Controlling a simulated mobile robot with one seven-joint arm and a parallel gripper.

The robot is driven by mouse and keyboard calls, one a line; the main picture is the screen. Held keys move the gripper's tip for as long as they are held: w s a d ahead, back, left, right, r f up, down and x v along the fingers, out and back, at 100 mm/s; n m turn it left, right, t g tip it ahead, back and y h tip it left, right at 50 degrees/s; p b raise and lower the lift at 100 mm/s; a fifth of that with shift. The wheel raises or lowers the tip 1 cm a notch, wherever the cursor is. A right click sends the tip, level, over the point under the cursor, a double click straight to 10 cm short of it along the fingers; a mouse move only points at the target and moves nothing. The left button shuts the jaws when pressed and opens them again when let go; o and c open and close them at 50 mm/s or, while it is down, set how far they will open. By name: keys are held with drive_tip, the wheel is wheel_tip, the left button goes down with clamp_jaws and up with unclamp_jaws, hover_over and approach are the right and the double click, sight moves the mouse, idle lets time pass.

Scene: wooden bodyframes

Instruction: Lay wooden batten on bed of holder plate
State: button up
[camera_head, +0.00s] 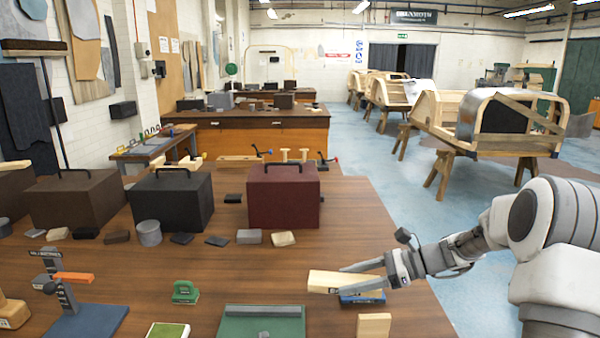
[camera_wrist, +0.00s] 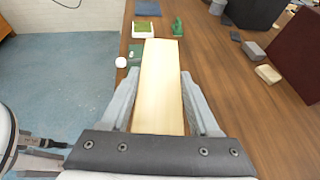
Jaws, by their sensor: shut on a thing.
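A pale wooden batten (camera_head: 338,281) is held level between the fingers of my gripper (camera_head: 362,275), at the right front of the bench. In the wrist view the batten (camera_wrist: 160,85) points away from my gripper (camera_wrist: 160,100), with a finger along each side. A low blue piece (camera_head: 362,298) shows just beneath the batten; the gap between them cannot be told. A green plate (camera_head: 245,328) with a grey strip lies left of the batten; in the wrist view the batten hides most of it. I cannot tell for sure which of these is the holder plate.
A small wooden block (camera_head: 373,326) stands in front of my gripper. A green fixture (camera_head: 185,292), a green-topped tray (camera_head: 168,330) and a blue-based stand (camera_head: 90,320) are further left. A dark red box (camera_head: 284,197) stands behind. The bench's right edge is close.

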drive_tip(key=s+d+f+m+t+h, duration=0.1)
drive_tip(key=f+m+t, duration=0.1)
drive_tip(key=f, duration=0.2)
drive_tip(key=s+f+m+t+b, duration=0.1)
drive_tip(key=s+f+t, duration=0.1)
drive_tip(key=f, duration=0.3)
drive_tip(key=s+d+f+m+t+h+b, duration=0.1)
drive_tip(key=s+f+m+t, duration=0.1)
drive_tip(key=f, duration=0.2)
drive_tip(key=shift+d+f+m+h, duration=0.3)
drive_tip(key=shift+f+b, duration=0.9)
drive_tip(key=shift+b, duration=0.3)
